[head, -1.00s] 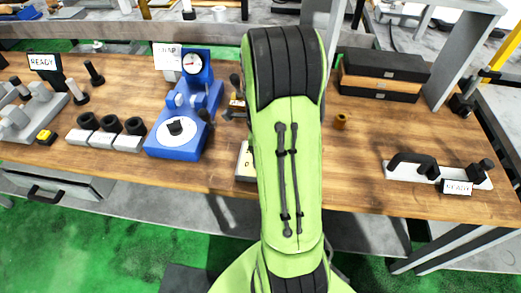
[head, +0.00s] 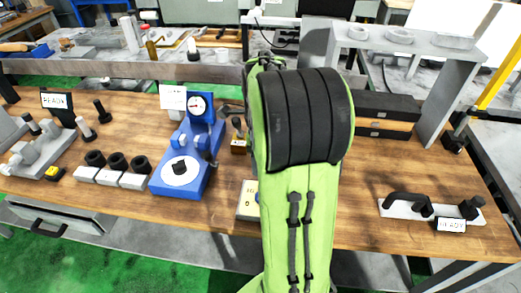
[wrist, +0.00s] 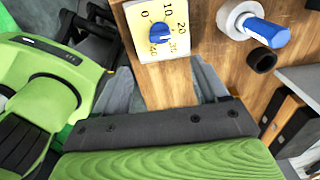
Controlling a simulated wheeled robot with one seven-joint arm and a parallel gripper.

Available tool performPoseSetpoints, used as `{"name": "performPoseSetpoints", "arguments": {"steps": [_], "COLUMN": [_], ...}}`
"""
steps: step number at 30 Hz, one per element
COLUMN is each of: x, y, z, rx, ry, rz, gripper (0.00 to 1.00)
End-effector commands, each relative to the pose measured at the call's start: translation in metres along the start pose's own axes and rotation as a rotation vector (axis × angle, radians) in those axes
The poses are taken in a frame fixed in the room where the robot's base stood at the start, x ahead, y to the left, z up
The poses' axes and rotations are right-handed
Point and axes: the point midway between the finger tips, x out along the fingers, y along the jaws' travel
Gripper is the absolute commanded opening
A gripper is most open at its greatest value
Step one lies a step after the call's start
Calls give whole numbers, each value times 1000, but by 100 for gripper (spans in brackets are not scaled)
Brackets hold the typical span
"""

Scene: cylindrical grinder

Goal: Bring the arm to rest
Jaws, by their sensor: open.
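My green and black arm (head: 300,150) rises from the bottom of the head view and stands over the middle of the workbench (head: 365,222). It hides part of the bench behind it. In the wrist view, a dark bar and a ribbed green part of my gripper (wrist: 160,130) fill the bottom edge. My gripper is open. A pale dial plate (wrist: 165,30) with a blue knob lies beyond it, apart from it. The plate's edge also shows beside my arm in the head view (head: 247,200).
A blue gauge stand (head: 185,165) stands left of my arm, with several dark rings on grey blocks (head: 120,170) beside it. A white holder (head: 400,210) with black parts is at right. Black boxes (head: 385,110) and a grey shelf (head: 415,38) stand behind. Bare bench lies right of my arm.

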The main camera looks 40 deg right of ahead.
Motion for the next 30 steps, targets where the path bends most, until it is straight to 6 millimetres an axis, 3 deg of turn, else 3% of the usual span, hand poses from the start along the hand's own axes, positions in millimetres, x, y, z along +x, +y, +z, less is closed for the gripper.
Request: {"name": "performPoseSetpoints", "arguments": {"steps": [18,20,23,30], "x": [-5,-16,-41,-78], "y": [6,18,54,154], "z": [4,12,29,43], "rx": [-57,-185,-547,-1545], "ry": [-6,-16,-34,8], "rz": [-11,-37,-113,-349], "gripper": [73,73,73,73]}}
